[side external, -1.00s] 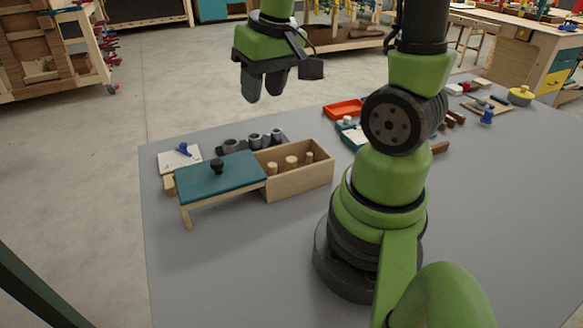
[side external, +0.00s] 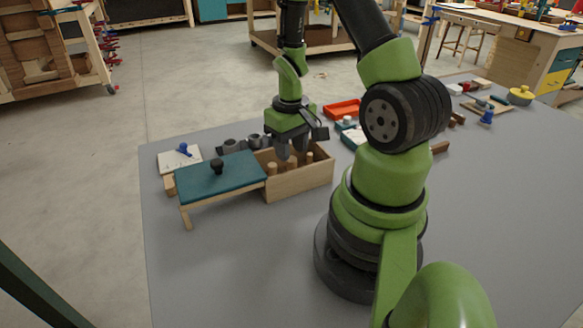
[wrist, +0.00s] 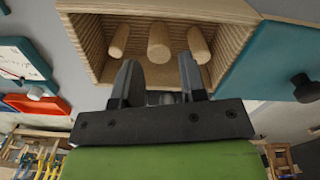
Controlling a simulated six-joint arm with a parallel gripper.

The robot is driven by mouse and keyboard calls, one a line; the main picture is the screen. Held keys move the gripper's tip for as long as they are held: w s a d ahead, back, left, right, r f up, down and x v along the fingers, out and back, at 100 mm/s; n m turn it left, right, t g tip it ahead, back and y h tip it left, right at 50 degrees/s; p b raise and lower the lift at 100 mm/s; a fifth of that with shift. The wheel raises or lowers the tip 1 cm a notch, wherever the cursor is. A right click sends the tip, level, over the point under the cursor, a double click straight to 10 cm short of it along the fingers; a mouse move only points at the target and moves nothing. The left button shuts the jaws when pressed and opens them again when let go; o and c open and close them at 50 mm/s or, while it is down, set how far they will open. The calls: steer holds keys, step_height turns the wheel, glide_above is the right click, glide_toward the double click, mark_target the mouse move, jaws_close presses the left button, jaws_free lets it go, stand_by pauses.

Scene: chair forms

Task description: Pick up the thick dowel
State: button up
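The thick dowel (wrist: 159,43) is the middle and widest of three pale wooden dowels standing in an open wooden box (wrist: 92,38). In the side external view the box (side external: 305,180) shows its front wall, and the thick dowel is partly hidden there by the box wall and my fingers. My gripper (wrist: 160,82) is open and empty, its two dark fingers spread on either side of the line to the thick dowel. In the side external view my gripper (side external: 292,150) points down just above the box opening, over the middle dowel. I cannot tell whether the fingertips are below the rim.
Thinner dowels stand on both sides, one (wrist: 118,42) at left and one (wrist: 198,44) at right. Grey round parts (side external: 232,144) sit behind; a red tray (side external: 343,109) lies farther back.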

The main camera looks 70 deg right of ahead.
mark_target(291, 163)
step_height(291, 163, down, 4)
steer(key=shift+f, duration=0.15)
steer(key=c, duration=0.7)
